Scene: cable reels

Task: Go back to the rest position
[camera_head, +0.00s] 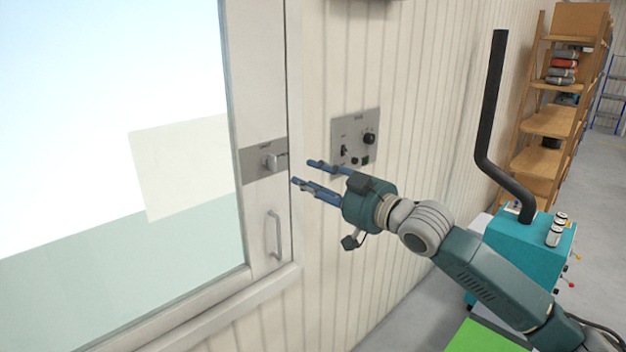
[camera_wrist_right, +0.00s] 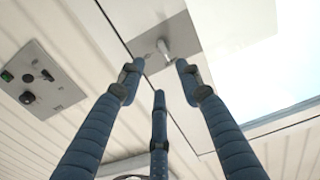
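My right gripper (camera_head: 308,176) is extended toward the window frame, close to a latch knob (camera_head: 274,161) on a grey plate (camera_head: 256,172). Its blue fingers are spread and empty. In the right wrist view, the open fingers (camera_wrist_right: 158,84) point at the same latch knob (camera_wrist_right: 166,48), with a visible gap between fingertips and knob. My left gripper is not in either view.
A control panel (camera_head: 367,137) with knobs and switches is on the ribbed wall right behind the gripper. A pull handle (camera_head: 274,234) is below the latch. A teal machine (camera_head: 510,250) with a black pipe (camera_head: 493,100) and wooden shelves (camera_head: 545,121) stand at right.

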